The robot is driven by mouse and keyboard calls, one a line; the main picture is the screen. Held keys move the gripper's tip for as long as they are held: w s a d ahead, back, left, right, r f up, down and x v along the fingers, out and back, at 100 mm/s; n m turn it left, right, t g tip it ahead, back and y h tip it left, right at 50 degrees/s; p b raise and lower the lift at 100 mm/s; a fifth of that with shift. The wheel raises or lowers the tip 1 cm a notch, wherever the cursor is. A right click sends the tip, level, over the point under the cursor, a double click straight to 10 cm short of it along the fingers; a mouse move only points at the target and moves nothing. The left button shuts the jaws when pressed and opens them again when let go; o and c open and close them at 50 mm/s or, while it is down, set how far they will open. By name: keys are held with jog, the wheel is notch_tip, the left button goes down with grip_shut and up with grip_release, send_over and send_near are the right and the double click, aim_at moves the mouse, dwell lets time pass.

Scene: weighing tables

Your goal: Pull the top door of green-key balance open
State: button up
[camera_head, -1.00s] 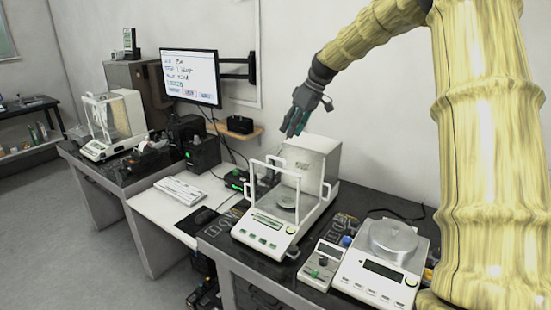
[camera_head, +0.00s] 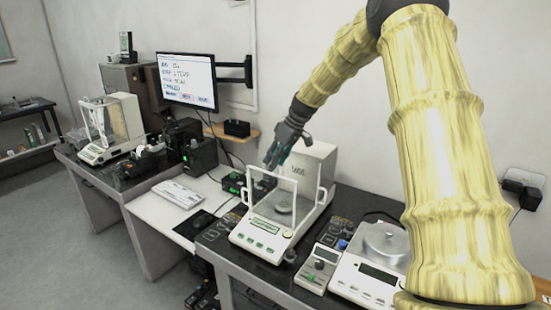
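The green-key balance (camera_head: 262,236) stands on the dark table in the middle, with green keys along its front panel. Its clear weighing chamber has a white frame (camera_head: 292,183) around a round pan (camera_head: 283,207) and a white housing behind. The top door's clear pane is hard to make out, and I cannot tell its position. My gripper (camera_head: 271,164) points down and left at the upper rear left of the chamber, close to the frame's top. I cannot tell if it touches. Its fingers are small and dark, and their opening is unclear. Nothing shows held in it.
A second balance (camera_head: 372,275) with an open round pan and a small keyed device (camera_head: 318,268) stand to the right. Another enclosed balance (camera_head: 105,150) is far left. A monitor (camera_head: 188,80) and a wall shelf (camera_head: 228,134) are behind. A white keyboard (camera_head: 178,194) lies left.

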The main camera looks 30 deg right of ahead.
grip_shut()
